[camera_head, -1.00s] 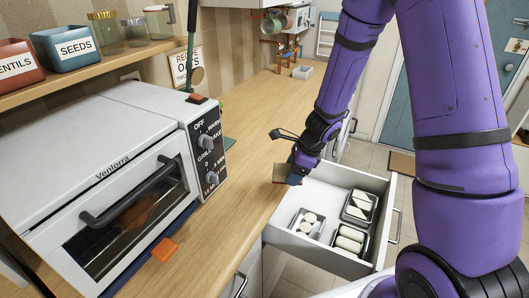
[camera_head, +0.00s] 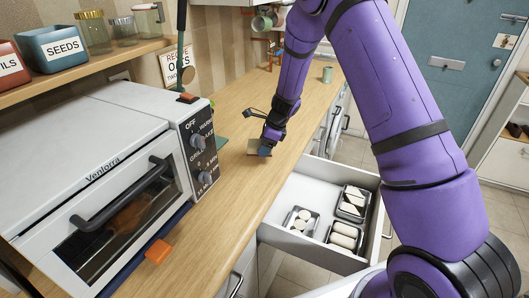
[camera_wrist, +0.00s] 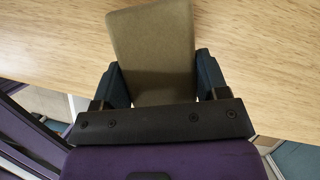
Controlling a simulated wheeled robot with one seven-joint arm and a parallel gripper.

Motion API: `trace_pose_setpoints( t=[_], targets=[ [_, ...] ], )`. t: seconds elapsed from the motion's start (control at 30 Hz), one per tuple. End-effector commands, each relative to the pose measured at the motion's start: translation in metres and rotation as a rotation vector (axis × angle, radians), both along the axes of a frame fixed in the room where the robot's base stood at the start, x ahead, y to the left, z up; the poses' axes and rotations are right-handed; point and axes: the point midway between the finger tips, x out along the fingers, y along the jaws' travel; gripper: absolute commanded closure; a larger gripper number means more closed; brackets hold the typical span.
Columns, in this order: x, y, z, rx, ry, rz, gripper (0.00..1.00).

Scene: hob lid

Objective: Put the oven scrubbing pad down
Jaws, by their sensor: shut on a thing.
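The oven scrubbing pad (camera_wrist: 152,52) is a flat olive-brown block. In the wrist view it sits between the two dark blue fingers of my gripper (camera_wrist: 160,80), which are shut on it. Wood worktop shows behind and around the pad. I cannot tell whether the pad touches the wood.
A white toaster oven (camera_head: 95,170) stands left on the worktop, with an orange block (camera_head: 158,252) in front. An open drawer (camera_head: 285,235) with several small trays of pale items lies below and right of my gripper. The worktop beyond the gripper is largely clear.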

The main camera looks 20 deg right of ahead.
Motion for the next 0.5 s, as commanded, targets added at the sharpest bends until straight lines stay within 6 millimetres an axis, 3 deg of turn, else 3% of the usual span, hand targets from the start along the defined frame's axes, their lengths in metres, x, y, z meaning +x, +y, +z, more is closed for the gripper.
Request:
trace_pose_setpoints(
  t=[0.2, 0.5],
  targets=[
    [-0.001, 0.000, -0.028, 0.000, 0.003, -0.001, 0.55],
    [-0.001, 0.000, -0.031, -0.001, 0.000, 0.000, 0.55]
  ],
)
